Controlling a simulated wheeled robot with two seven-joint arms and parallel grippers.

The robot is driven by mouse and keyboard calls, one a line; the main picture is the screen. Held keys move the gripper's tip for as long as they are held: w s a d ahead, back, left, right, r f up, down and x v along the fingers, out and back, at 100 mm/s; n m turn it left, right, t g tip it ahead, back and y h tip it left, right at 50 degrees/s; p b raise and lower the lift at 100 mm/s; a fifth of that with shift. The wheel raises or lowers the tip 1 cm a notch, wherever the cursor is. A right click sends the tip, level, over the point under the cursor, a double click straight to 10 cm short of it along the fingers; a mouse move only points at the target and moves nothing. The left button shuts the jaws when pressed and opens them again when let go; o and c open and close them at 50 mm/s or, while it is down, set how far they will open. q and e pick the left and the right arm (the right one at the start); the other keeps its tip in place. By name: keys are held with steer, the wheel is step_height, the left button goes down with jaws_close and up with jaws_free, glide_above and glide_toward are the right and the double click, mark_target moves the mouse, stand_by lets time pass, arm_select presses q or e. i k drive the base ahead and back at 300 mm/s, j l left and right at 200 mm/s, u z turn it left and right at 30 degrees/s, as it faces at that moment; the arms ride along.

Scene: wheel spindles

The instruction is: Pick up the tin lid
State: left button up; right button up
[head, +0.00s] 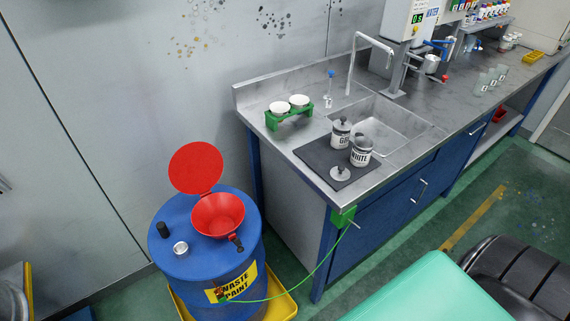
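A round grey tin lid with a small knob (341,173) lies flat on the front corner of a dark mat (318,158) on the steel counter. Whether the WHITE tin is open is too small to tell. Neither of my grippers is in view.
The sink (385,128) lies behind the tins. A green rack with white cups (289,113) stands on the left of the counter (262,94). A blue waste paint drum (182,262) with a red funnel (219,214) stands on the floor at left. A green cable (318,267) hangs from the counter corner.

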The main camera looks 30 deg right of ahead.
mark_target(340, 173)
steer(key=k+l+u, duration=0.1)
steer(key=l+u, duration=0.15)
steer(key=l, duration=0.2)
steer(key=k+l+u, duration=0.1)
steer(key=l+u, duration=0.15)
steer(key=l, duration=0.2)
steer(key=k+l+u, duration=0.25)
steer(key=l, duration=0.2)
steer(key=k+l+u, duration=0.1)
steer(key=l+u, duration=0.15)
steer(key=l, duration=0.15)
steer(key=k+l+u, duration=0.25)
steer(key=i+l, duration=0.05)
steer(key=l, duration=0.05)
